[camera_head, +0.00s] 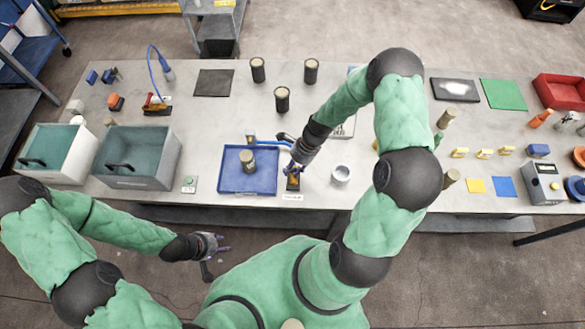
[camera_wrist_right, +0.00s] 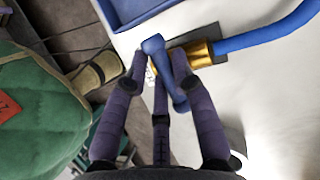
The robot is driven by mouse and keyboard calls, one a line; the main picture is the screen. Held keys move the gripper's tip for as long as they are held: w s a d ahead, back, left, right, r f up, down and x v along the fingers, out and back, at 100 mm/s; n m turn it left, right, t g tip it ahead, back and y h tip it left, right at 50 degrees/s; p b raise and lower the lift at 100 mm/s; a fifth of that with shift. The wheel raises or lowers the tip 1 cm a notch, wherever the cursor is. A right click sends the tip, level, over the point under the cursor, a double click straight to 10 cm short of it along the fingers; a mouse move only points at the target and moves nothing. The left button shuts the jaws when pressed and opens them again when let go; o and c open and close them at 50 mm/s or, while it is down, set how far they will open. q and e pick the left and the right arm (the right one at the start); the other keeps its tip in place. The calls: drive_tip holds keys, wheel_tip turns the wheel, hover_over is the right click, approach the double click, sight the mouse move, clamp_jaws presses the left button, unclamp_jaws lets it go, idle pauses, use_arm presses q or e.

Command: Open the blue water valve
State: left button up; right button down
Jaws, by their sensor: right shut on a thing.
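The blue water valve has a brass body (camera_wrist_right: 198,52) with a blue lever handle (camera_wrist_right: 167,75) and a blue pipe (camera_wrist_right: 265,38) in the right wrist view. In the head view the valve base (camera_head: 293,184) sits near the table's front edge, partly hidden by my right gripper (camera_head: 291,167). In the wrist view the fingers of my right gripper (camera_wrist_right: 160,75) are shut around the lever, which lies between them. The lever slants across the brass body. My left gripper (camera_head: 221,243) is empty, with its fingers apart, in front of the table.
A blue tray (camera_head: 228,183) holding a dark canister (camera_head: 247,160) lies just left of the valve. A white cup (camera_head: 341,174) stands close on the right. Grey bins (camera_head: 140,180) stand on the left. Dark canisters (camera_head: 282,99) stand behind.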

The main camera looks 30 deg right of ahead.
drive_tip(key=n+g, duration=0.1)
drive_tip(key=n, duration=0.1)
drive_tip(key=shift+w+n, duration=0.1)
drive_tip(key=shift+n, duration=0.3)
drive_tip(key=n+g+h+b, duration=0.1)
drive_tip(key=n+g+b, duration=0.1)
drive_tip(key=n, duration=0.2)
drive_tip(key=shift+d+n, duration=0.1)
drive_tip(key=shift+n, duration=0.2)
drive_tip(key=n+g+h+b, duration=0.1)
drive_tip(key=n+b, duration=0.1)
drive_tip(key=n, duration=0.2)
drive_tip(key=n+g+h+b, duration=0.1)
drive_tip(key=n+h, duration=0.1)
drive_tip(key=n, duration=0.3)
drive_tip(key=shift+d+r+b, duration=0.1)
drive_tip(key=shift+d+b, duration=0.05)
drive_tip(key=shift+b, duration=0.25)
drive_tip(key=shift+h, duration=0.3)
drive_tip(key=c, duration=1.1)
unclamp_jaws()
drive_tip(key=shift+o, duration=0.2)
drive_tip(key=shift+s, duration=0.2)
drive_tip(key=v, duration=1.2)
